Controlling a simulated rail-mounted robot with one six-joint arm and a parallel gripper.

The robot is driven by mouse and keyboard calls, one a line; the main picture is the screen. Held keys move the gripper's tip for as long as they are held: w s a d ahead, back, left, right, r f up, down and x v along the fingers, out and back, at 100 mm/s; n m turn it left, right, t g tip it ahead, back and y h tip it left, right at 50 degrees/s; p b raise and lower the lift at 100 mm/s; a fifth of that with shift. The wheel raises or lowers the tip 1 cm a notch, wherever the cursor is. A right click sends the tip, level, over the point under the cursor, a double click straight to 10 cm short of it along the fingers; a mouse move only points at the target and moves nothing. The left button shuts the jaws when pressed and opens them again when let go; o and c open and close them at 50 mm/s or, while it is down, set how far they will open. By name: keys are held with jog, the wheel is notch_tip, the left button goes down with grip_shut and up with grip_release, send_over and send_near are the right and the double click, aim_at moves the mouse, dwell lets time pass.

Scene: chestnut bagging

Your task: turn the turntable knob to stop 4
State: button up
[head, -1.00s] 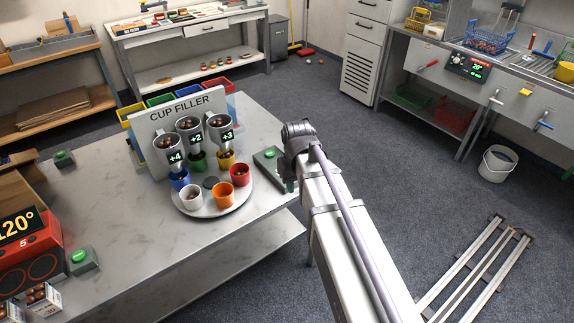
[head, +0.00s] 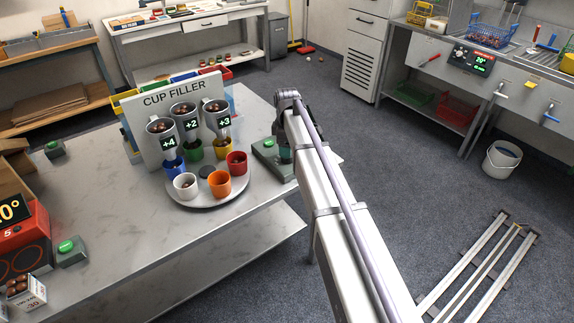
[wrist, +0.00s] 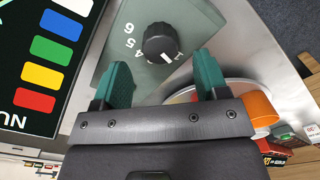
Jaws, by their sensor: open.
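The black turntable knob (wrist: 160,43) sits on a grey-green control box (wrist: 190,22) in the wrist view. Its white pointer mark is toward the lower right, near the printed 1. The 5 and 6 show on the knob's left. My gripper (wrist: 160,80) is open and empty, with its teal fingers apart on the near side of the knob. In the head view the box (head: 268,165) stands just right of the round turntable (head: 208,202). My arm hides part of the box and the knob there. The turntable carries several coloured cups.
The cup filler panel (head: 145,100) stands behind the turntable, with chestnut funnels over the back cups. In the wrist view an orange cup (wrist: 259,108) lies close right of my right finger. A panel with coloured bars (wrist: 50,48) is at left.

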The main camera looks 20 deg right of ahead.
notch_tip(320, 180, down, 4)
jog(key=shift+r+b, duration=0.1)
jog(key=shift+b, duration=0.95)
jog(key=shift+r, duration=0.1)
jog(key=shift+c, duration=0.5)
jog(key=c, duration=0.8)
